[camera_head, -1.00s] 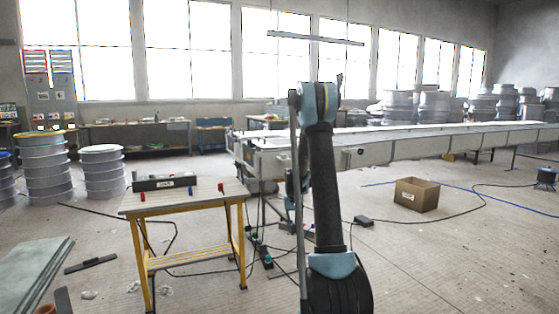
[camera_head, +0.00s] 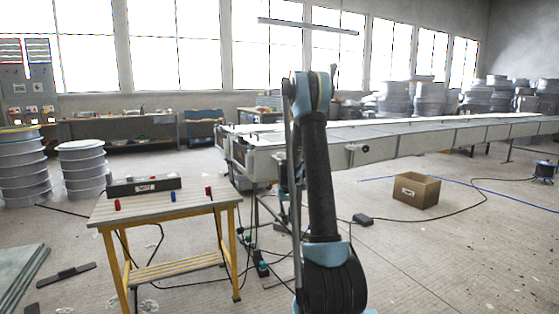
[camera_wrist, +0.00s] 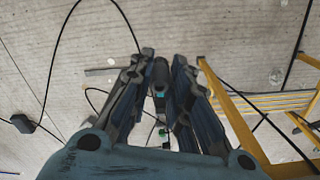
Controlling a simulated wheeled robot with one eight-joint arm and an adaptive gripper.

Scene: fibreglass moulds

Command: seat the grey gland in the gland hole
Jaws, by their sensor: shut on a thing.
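My gripper (camera_wrist: 160,90) shows in the wrist view with its two dark fingers close around a small grey cylindrical piece, which looks like the grey gland (camera_wrist: 160,72). The piece hangs above the floor. In the head view my own arm hides most of the gripper, and I cannot make out the gland there. I cannot identify the gland hole in either view. A dark box with a white label (camera_head: 144,187) lies on the yellow-legged table (camera_head: 190,204); no hole is clear on it.
Red pieces (camera_head: 117,205) and a blue one (camera_head: 173,196) stand on the table. The long pale mould bench (camera_head: 420,139) runs behind my arm. A cardboard box (camera_head: 415,190), cables and a dark bar (camera_head: 66,274) lie on the floor.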

